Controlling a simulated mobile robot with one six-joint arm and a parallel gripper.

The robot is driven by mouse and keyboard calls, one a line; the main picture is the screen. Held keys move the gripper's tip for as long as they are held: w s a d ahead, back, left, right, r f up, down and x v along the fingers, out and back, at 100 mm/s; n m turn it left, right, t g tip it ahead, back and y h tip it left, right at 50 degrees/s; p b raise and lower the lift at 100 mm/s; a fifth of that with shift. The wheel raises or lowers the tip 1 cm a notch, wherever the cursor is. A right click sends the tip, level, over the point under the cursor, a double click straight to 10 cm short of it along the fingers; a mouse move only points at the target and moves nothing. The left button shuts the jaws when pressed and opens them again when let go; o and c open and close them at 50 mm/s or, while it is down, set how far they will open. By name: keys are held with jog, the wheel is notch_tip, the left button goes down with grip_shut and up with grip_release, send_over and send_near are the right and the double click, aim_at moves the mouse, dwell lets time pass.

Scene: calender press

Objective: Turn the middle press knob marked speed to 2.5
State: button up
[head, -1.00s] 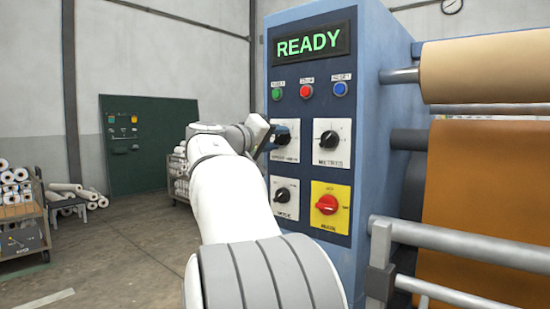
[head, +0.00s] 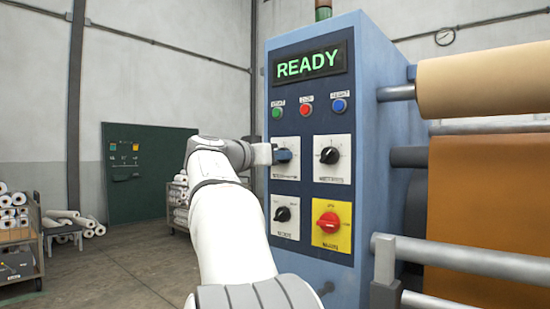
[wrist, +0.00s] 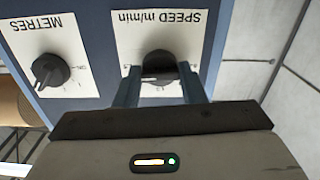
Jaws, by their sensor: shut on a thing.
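The speed knob (wrist: 160,66) is a black dial on a white plate lettered "SPEED m/min", upside down in the wrist view. My gripper (wrist: 161,88) is shut on this knob, one blue-grey finger on each side. The fingers and gripper body hide part of the scale, so I cannot read the pointer's setting. In the head view my gripper (head: 280,154) reaches the upper left plate (head: 288,172) of the blue press panel and covers most of the knob.
The METRES knob (wrist: 50,70) sits beside the speed plate. Below are another black knob (head: 283,214) and a red knob (head: 328,222) on yellow. Green, red and blue buttons sit above, under a display (head: 309,63) reading READY. Rollers (head: 470,80) stand to the right.

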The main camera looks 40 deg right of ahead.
jog(key=shift+m, duration=0.5)
jog(key=o, duration=1)
jog(key=a+p, duration=0.1)
jog(key=a, duration=0.6)
jog(key=shift+s+a, duration=0.35)
jog(key=shift+a, duration=0.05)
